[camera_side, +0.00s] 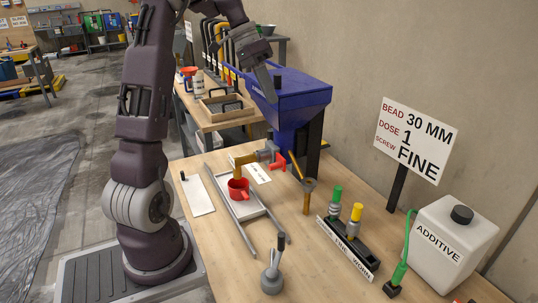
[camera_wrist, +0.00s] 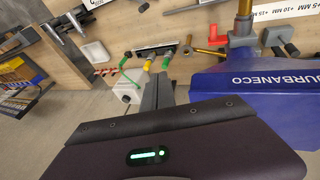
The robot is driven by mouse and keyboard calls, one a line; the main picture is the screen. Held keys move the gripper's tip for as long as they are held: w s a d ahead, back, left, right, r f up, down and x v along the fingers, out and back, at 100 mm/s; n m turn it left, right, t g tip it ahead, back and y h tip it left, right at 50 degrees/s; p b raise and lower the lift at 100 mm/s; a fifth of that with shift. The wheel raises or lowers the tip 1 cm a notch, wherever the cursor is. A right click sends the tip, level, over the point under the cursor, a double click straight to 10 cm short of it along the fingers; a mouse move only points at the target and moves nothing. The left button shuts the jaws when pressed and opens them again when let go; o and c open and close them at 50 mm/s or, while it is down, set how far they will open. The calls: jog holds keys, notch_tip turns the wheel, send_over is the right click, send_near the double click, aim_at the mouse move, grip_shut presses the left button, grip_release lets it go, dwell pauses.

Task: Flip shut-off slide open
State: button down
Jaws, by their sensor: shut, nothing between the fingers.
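The blue hopper (camera_side: 300,97) stands at the back of the wooden table. A grey outlet fitting (camera_side: 267,152) with a brass-coloured nozzle comes out low on its left side. A red handle (camera_side: 279,163) sits on this fitting, and looks like the shut-off slide's handle. In the wrist view the red handle (camera_wrist: 217,40) shows beside the grey fitting (camera_wrist: 240,40), right of my fingers. My gripper (camera_side: 272,98) is shut and empty, high up by the hopper's upper left part. In the wrist view my gripper (camera_wrist: 157,82) shows its fingers together, apart from the red handle.

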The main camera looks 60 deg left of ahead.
jog(key=a+f+h, duration=0.1)
jog(key=a+f, duration=0.7)
jog(key=a, duration=0.3)
jog(key=t, duration=0.1)
send_near(275, 164)
jog(key=shift+m, duration=0.4)
jog(key=a, duration=0.1)
jog(key=a+r, duration=0.2)
jog(key=a, duration=0.1)
jog(key=shift+s, duration=0.2)
jog(key=x, duration=1)
jog(key=shift+d+r, duration=0.1)
jog(key=shift+d, duration=0.05)
jog(key=shift+d, duration=2.6)
